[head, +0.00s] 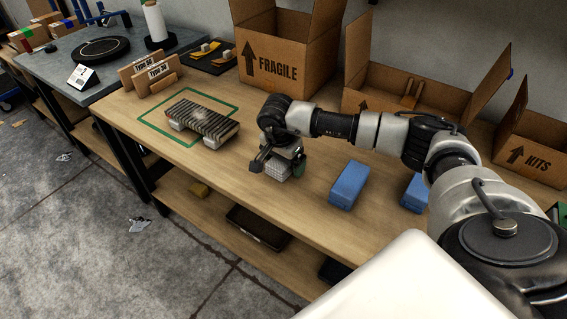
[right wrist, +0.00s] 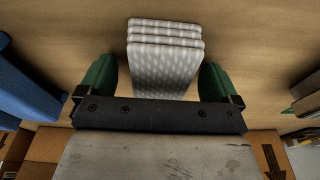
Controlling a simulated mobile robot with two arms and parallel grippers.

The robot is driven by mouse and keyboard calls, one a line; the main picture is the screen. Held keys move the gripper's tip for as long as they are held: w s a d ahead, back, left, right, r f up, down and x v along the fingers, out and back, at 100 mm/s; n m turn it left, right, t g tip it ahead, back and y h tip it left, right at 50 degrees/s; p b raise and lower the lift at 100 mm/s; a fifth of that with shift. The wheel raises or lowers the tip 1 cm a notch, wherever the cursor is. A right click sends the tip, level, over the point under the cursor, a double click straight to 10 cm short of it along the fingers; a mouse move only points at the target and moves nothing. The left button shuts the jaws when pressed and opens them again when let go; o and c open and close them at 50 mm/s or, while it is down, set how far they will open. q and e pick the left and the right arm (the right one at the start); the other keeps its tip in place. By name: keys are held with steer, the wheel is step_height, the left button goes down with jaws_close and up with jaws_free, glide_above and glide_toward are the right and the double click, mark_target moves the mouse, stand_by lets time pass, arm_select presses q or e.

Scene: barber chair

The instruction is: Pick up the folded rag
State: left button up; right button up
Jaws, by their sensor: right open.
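The folded rag (head: 276,173) is a light grey, patterned, layered bundle on the wooden workbench (head: 243,213), near its front edge. In the right wrist view the rag (right wrist: 165,60) lies between the two green fingertips. My right gripper (head: 279,166) is directly over it, pointing down. In the right wrist view the gripper (right wrist: 156,82) is open, with a finger on each side of the rag and a visible gap to each. The gripper partly hides the rag in the head view. My left gripper is not in view.
A striped block-like object (head: 202,118) sits in a green outline to the left. Blue blocks (head: 349,185) lie to the right. Cardboard boxes (head: 284,62) stand along the back. A lower shelf (head: 185,213) holds dark trays.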

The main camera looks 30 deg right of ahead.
steer(key=shift+f, duration=0.1)
stand_by(0.3)
steer(key=c, duration=1)
